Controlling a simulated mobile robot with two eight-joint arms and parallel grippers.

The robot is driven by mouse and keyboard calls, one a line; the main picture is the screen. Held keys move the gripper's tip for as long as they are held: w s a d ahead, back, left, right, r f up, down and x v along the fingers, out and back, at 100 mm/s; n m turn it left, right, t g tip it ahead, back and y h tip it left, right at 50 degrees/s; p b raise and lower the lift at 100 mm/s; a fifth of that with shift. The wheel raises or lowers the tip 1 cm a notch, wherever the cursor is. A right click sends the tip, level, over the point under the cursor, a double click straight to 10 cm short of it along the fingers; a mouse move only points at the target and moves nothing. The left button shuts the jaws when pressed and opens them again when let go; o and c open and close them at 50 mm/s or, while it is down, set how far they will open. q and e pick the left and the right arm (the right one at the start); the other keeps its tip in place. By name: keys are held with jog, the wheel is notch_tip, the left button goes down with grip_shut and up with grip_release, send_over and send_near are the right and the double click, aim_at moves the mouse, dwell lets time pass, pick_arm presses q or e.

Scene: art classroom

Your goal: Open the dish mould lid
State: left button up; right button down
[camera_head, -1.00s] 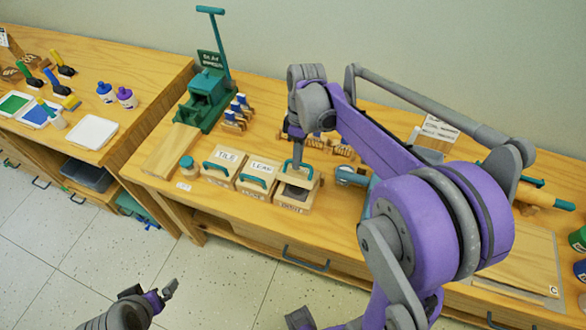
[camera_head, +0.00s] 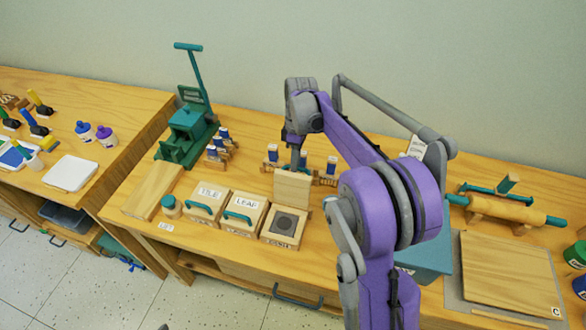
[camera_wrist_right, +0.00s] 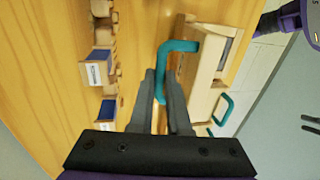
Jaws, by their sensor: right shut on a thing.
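The dish mould (camera_head: 282,240) is the rightmost of three wooden box moulds on the table in the head view. Its wooden lid (camera_head: 292,189) stands roughly upright at the back of the box. The dark round recess (camera_head: 284,223) in the base is uncovered. My right gripper (camera_head: 298,160) is behind the raised lid, its fingertips mostly hidden there. In the right wrist view, my right gripper (camera_wrist_right: 160,82) is shut on the teal lid handle (camera_wrist_right: 178,46). My left gripper is not clearly in view.
The closed tile mould (camera_head: 207,199) and leaf mould (camera_head: 242,214) stand to the left. Small stamps (camera_head: 331,169) on wooden stands are close behind the lid. A blue-grey box (camera_head: 428,256) and a rolling pin (camera_head: 507,212) are on the right.

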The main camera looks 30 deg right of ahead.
pick_arm(q)
jog(key=shift+s+a+f+b, duration=0.3)
jog(key=shift+s+f+b, duration=0.1)
jog(key=shift+f, duration=0.1)
pick_arm(e)
jog(key=shift+w+d+f+g+y, duration=0.5)
jog(key=shift+d+f+y, duration=0.15)
jog(key=shift+f, duration=0.2)
jog(key=shift+d, duration=0.1)
jog(key=c, duration=1.2)
grip_release()
jog(key=shift+f, duration=0.1)
jog(key=shift+o, duration=1.2)
jog(key=shift+w+d, duration=0.1)
jog(key=shift+o, duration=0.4)
jog(key=shift+w+d+f, duration=0.15)
jog(key=shift+w+d, duration=0.05)
pick_arm(q)
jog(key=shift+w+d, duration=0.2)
jog(key=shift+w, duration=0.05)
pick_arm(e)
jog(key=shift+s+a, duration=0.15)
jog(key=shift+a, duration=0.05)
jog(key=shift+r, duration=0.2)
